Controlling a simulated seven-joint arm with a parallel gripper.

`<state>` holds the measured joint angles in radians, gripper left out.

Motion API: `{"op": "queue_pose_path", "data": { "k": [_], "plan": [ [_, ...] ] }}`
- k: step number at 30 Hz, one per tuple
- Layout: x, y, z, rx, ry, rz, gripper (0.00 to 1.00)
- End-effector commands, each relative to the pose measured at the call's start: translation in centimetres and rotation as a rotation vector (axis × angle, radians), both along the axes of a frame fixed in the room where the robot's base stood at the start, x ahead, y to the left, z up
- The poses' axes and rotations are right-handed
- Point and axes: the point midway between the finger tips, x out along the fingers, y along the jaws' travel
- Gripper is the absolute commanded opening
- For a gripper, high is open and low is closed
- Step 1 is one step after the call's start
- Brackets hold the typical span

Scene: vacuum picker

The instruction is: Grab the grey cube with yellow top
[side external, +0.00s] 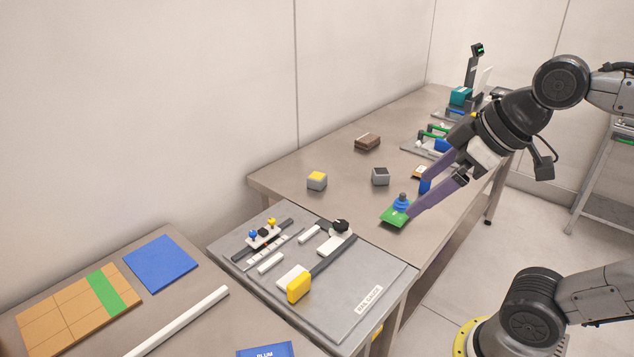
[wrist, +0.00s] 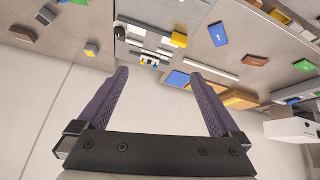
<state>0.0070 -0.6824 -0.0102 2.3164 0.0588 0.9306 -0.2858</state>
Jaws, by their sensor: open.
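The grey cube with a yellow top (side external: 317,181) sits on the grey table, near its left part, in the side external view. In the wrist view the cube (wrist: 91,49) is small and lies to the left of the left finger. My gripper (side external: 408,203) has two long purple fingers and is to the right of the cube, well apart from it. In the wrist view my gripper (wrist: 159,72) is open, with nothing between its fingers.
A grey cube with a dark top (side external: 380,176) stands between the yellow-topped cube and my arm. A brown block (side external: 367,142) lies behind. A green block with a blue knob (side external: 395,217) overlaps my fingertips in view. A grey fixture board (side external: 345,310) is in front.

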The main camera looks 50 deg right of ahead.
Motion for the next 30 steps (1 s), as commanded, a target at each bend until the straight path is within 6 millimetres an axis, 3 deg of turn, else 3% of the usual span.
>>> {"op": "queue_pose_path", "data": {
  "k": [3,9,15,20,23,30],
  "plan": [
    [3.6,-0.1,3.2,-0.024,-0.023,0.053,1.0],
    [10.9,-1.3,7.1,-0.06,-0.038,0.121,1.0],
    [19.4,-4.2,8.6,-0.087,-0.033,0.163,1.0],
    [25.9,-7.6,7.7,-0.096,-0.021,0.177,1.0],
    [29.6,-10.2,6.1,-0.095,-0.008,0.177,1.0],
    [36.8,-17.7,-0.6,-0.067,0.043,0.147,1.0]
  ]
}}
